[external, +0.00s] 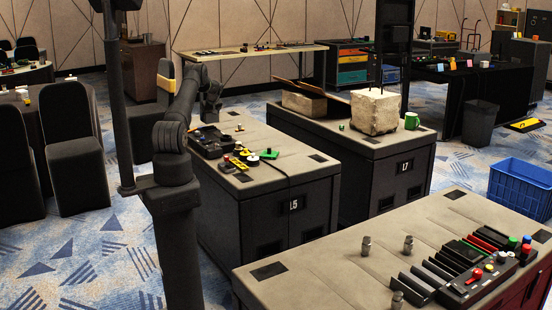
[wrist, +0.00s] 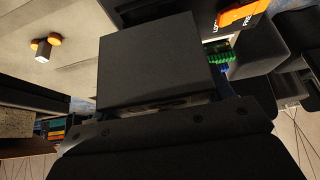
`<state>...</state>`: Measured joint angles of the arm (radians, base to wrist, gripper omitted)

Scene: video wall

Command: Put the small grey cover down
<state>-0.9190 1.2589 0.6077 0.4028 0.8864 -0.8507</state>
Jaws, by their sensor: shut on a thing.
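The small grey cover (wrist: 150,62) is a dark, flat-faced square piece that fills the middle of the wrist view. My gripper (wrist: 165,108) is shut on its near edge, and the cover hides much of what lies beyond. In the external view my gripper (external: 211,110) is above the back left of the L5 cabinet top (external: 285,160). The cover cannot be made out there. A dark unit with an orange lever (wrist: 242,14) marked with partly visible lettering is at the upper right of the wrist view, with a green connector (wrist: 222,57) below it.
On L5, a black panel (external: 205,143) carries several controls, beside yellow and green parts (external: 245,156) and a cable. The right part of its top is mostly clear. A small orange-and-white piece (wrist: 43,48) lies on the pale surface. L7 bears a rough block (external: 375,112) and a green mug (external: 411,121).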

